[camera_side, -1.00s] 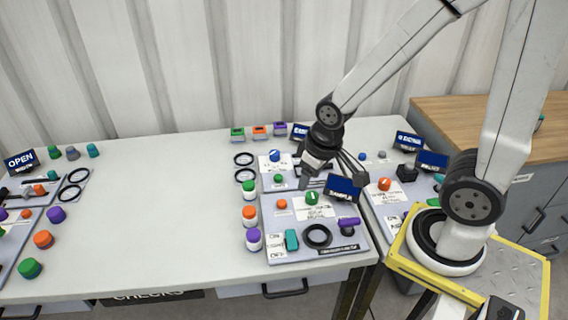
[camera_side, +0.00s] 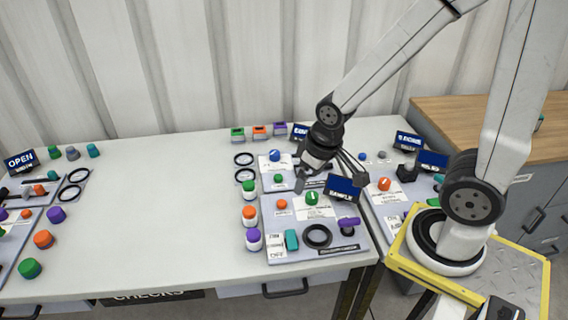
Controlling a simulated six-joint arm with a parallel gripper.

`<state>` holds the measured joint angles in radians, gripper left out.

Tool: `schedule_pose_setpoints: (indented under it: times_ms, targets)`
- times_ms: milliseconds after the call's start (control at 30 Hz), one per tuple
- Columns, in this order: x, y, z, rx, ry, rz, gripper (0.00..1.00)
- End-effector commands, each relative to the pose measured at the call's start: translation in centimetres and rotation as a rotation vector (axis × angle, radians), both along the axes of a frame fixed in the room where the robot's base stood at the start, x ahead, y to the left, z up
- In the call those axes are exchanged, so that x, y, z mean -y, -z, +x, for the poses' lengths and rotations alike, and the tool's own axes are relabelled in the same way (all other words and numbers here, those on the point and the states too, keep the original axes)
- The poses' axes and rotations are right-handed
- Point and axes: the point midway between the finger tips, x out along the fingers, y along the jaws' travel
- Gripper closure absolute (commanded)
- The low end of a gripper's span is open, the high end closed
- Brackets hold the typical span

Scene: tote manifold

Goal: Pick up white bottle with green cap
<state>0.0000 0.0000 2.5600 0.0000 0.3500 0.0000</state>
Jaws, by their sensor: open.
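The white bottle with green cap (camera_side: 249,189) stands upright on the table at the left edge of the middle panel. It is the rearmost in a row with a white bottle with orange cap (camera_side: 250,215) and a white bottle with purple cap (camera_side: 254,239). My gripper (camera_side: 329,178) is open over the rear part of the middle panel, to the right of the green-capped bottle and apart from it. Its fingers point down with nothing seen between them.
The middle panel (camera_side: 352,250) carries knobs, a black ring and a small blue screen (camera_side: 342,188) close to my gripper's right finger. Two black rings (camera_side: 244,159) lie behind the bottles. The table (camera_side: 150,220) left of the bottles is clear. Loose coloured caps (camera_side: 43,239) lie far left.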

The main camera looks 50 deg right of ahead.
Motion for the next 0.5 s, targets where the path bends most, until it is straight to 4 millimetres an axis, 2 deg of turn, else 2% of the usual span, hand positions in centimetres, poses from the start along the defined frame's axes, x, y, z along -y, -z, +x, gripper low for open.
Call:
schedule_pose_setpoints:
  times_ms: [300, 500]
  targets:
    - [0.04, 0.04, 0.08, -0.004, 0.009, 0.003, 0.02]
    - [0.37, 0.57, 0.77, -0.05, 0.096, 0.039, 0.02]
